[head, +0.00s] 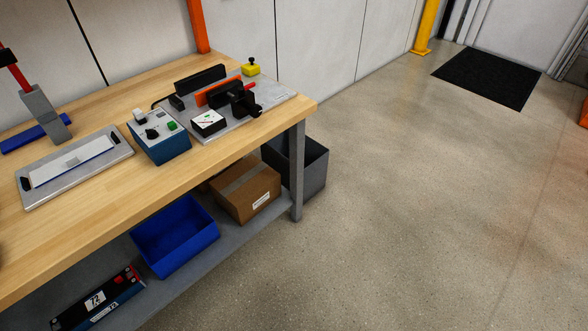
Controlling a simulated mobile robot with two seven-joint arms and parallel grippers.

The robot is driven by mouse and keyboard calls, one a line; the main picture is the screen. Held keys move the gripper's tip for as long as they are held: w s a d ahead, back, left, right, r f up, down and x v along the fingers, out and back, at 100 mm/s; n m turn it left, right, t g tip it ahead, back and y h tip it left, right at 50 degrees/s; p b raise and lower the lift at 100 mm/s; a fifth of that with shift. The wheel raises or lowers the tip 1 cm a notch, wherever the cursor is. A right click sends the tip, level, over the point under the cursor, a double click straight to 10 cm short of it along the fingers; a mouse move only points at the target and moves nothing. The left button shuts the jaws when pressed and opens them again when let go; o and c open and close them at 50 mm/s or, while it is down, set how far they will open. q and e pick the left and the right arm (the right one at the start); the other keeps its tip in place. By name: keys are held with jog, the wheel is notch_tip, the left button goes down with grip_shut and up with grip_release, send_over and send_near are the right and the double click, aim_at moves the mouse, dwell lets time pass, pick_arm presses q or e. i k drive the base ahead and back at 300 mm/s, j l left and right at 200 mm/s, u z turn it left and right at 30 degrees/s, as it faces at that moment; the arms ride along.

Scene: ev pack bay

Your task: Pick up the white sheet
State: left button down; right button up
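A flat white piece (90,158), which looks like the white sheet, lies in a shallow grey tray (32,198) on the left part of the wooden workbench. A blue edge shows along it, and a small grey patch is at its middle. I cannot tell whether it is a loose sheet or part of the tray's contents. The tray has dark handle slots at its ends. Neither of my grippers is clearly in view, and nothing is seen holding the white piece.
The wooden bench (80,235) holds a blue control box (165,148), a grey plate fixture (270,101) with a meter, and a grey post (45,112). Below are a blue bin (178,240), a carton (245,193) and a dark bin (312,165).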

aim_at(39, 175)
jog(key=k+u, duration=0.2)
jog(key=u, duration=1.3)
jog(key=i+j+u, duration=0.15)
jog(key=i, duration=0.25)
